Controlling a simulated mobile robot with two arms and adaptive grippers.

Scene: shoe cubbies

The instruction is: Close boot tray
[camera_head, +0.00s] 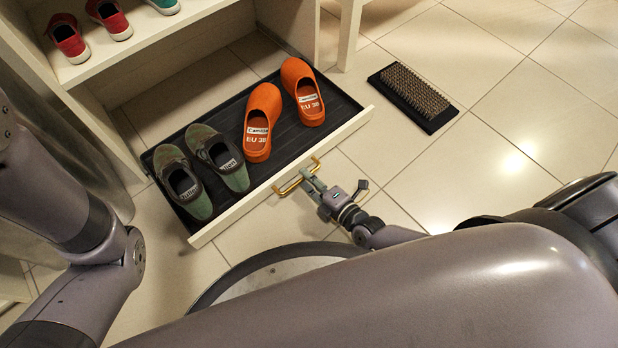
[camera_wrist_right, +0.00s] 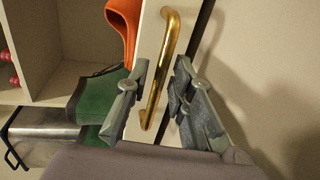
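The boot tray (camera_head: 287,151) is a dark tray with a pale front panel (camera_head: 237,217), pulled out from under the shoe cubby. A brass bar handle (camera_head: 290,185) is on the panel and also shows in the wrist view (camera_wrist_right: 167,60). Green shoes (camera_head: 222,158) and orange clogs (camera_head: 262,122) stand in the tray. My right gripper (camera_head: 309,180) is at the handle; in the wrist view (camera_wrist_right: 163,75) its fingers are apart, on either side of the bar, with gaps visible. My left arm shows at the left; its gripper is out of view.
The cubby shelf (camera_head: 135,38) above the tray holds small red and teal shoes. A bristled dark boot mat (camera_head: 413,97) lies on the tiled floor at the right. A pale leg (camera_head: 349,35) stands behind the tray. The floor right of the tray is mostly clear.

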